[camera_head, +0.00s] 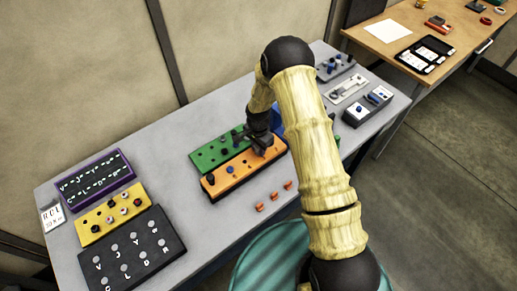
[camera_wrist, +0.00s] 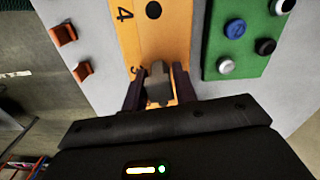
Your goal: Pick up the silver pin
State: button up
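The silver pin (camera_wrist: 158,88) looks like a grey block with a narrower end, and it is over the orange board, near the mark 3 in the wrist view. My gripper (camera_wrist: 158,80) has one dark finger on each side of it. Any gap between fingers and pin is too small to judge, so I cannot tell if they grip it. In the head view my gripper (camera_head: 262,146) is down at the right part of the orange board (camera_head: 232,183), and the pin is hard to make out there. I cannot tell whether the pin is seated in the board.
A green board (camera_head: 212,156) with blue, black and white pegs lies beside the orange one; it also shows in the wrist view (camera_wrist: 257,55). Several small orange pieces (camera_head: 274,196) lie in front. Yellow (camera_head: 93,228), purple and black boards are at left. Grey fixtures (camera_head: 368,104) stand at right.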

grip_shut()
notch_tip(320, 180, up, 10)
jog(key=b, duration=0.4)
dwell(0.6)
